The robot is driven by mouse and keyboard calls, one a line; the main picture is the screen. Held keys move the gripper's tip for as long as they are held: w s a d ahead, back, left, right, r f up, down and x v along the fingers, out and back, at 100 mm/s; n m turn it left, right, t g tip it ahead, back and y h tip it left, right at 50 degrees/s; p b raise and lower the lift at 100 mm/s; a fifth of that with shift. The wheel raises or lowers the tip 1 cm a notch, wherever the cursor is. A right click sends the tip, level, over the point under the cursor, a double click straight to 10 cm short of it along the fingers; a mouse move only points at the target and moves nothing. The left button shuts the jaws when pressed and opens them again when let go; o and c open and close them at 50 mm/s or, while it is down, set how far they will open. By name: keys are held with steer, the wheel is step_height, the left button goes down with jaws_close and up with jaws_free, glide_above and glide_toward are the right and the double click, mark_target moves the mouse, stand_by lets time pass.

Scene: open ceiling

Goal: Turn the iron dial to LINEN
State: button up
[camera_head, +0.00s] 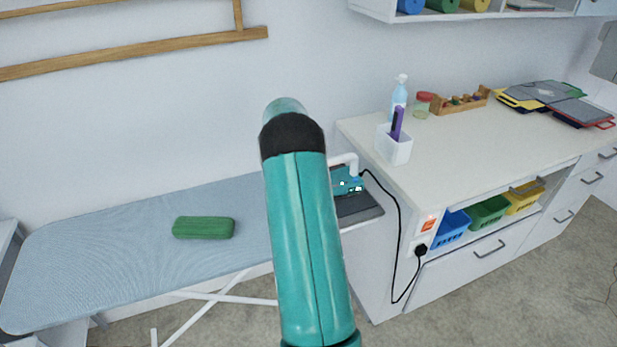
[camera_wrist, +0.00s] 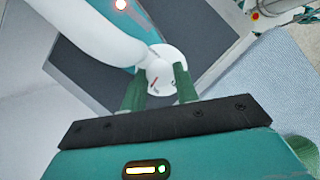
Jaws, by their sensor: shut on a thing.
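The iron (camera_head: 350,186) is teal with a white handle and rests on a dark plate at the right end of the ironing board, partly hidden behind my arm in the head view. In the wrist view, the iron's white handle (camera_wrist: 75,25) runs down toward a round white dial (camera_wrist: 166,66) with a small red mark. Any words on the dial are too small to read. My gripper (camera_wrist: 159,78) has its two green fingers on either side of the dial and is shut on it. My gripper is hidden in the head view.
A black cord (camera_head: 398,240) runs from the iron to a socket on the white counter (camera_head: 440,155). A white cup (camera_head: 394,146) and a spray bottle (camera_head: 399,92) stand near the counter's left end.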

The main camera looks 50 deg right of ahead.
steer(key=shift+m, duration=0.4)
steer(key=o, duration=1)
steer(key=v, duration=1.3)
steer(key=shift+w+d+r, duration=0.2)
steer(key=shift+w+r, duration=0.05)
steer(key=shift+r, duration=0.1)
